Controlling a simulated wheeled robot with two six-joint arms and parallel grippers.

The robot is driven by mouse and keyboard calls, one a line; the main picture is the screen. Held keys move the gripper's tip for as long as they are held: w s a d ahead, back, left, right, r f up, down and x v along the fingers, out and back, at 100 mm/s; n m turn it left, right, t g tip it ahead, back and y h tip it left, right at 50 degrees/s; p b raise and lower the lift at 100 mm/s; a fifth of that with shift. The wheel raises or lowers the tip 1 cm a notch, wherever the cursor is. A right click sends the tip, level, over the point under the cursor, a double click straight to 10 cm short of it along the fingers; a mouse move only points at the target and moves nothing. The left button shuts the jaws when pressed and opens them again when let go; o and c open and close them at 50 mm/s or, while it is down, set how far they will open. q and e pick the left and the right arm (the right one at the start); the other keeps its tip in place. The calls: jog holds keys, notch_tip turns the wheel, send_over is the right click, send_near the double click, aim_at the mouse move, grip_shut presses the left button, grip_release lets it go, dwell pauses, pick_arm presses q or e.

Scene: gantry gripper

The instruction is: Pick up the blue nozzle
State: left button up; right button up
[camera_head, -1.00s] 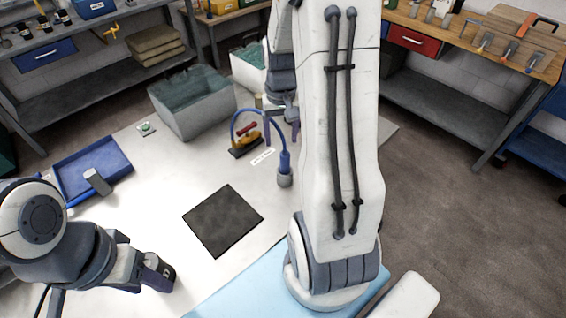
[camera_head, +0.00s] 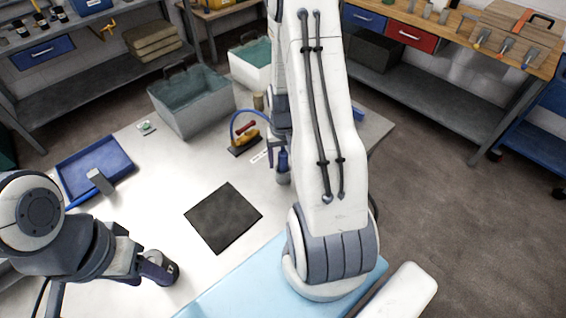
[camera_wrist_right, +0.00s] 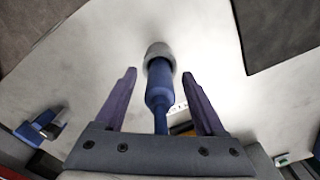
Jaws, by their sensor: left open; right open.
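The blue nozzle (camera_wrist_right: 159,82) has a grey collar (camera_wrist_right: 160,52) at its end and stands roughly upright on the white table. It also shows in the head view (camera_head: 284,160), partly hidden by my right arm. My right gripper (camera_wrist_right: 158,74) is open, with one finger on each side of the nozzle and gaps visible between fingers and nozzle. In the head view my right gripper (camera_head: 277,150) is largely covered by its arm. My left gripper (camera_head: 160,268) is open and empty over the table at the lower left, far from the nozzle.
A blue hose (camera_head: 234,122) arcs by a yellow and red device (camera_head: 246,138). A black mat (camera_head: 223,217) lies mid-table. A blue tray (camera_head: 92,168) is at left. Grey bins (camera_head: 192,105) stand behind. A light blue surface (camera_head: 235,290) lies in front.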

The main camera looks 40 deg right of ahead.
grip_shut()
